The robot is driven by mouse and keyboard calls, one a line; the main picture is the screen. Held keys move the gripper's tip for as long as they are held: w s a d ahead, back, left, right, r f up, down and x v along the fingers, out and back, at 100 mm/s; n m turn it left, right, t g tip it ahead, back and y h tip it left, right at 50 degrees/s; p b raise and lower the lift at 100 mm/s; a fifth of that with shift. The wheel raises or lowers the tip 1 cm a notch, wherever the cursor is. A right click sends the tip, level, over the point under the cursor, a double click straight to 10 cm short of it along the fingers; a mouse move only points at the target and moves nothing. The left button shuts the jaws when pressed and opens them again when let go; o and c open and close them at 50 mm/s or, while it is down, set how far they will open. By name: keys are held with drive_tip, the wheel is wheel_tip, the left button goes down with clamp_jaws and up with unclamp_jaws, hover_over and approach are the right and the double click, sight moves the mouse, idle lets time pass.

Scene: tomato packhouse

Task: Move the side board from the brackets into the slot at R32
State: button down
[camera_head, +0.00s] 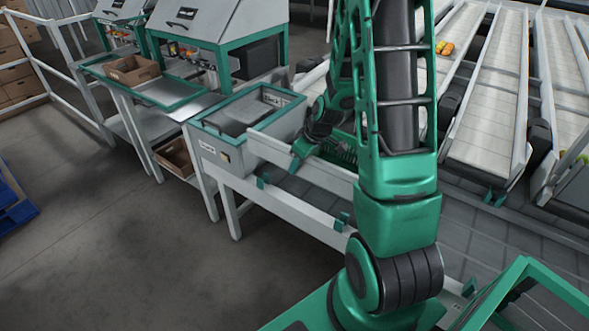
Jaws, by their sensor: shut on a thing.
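The side board (272,147) is a long, light grey plank, seen above the near edge of the grey bench frame. It slants from beside the grey bin down to the right, where my arm hides its far end. My gripper (300,158) is shut on the board, with a green finger over its near face. Green brackets (262,182) sit along the frame's outer rail, and another bracket (342,221) is farther right. The board appears above and apart from these brackets. I cannot make out any R32 marking or which slot bears it.
A grey bin with a green rim (205,126) stands left of the board. Workstations (190,95) with a cardboard box (132,70) are behind. Conveyor lanes (487,85) fill the right, one with orange tomatoes (445,48).

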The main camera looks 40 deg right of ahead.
drive_tip(key=shift+r, duration=1.65)
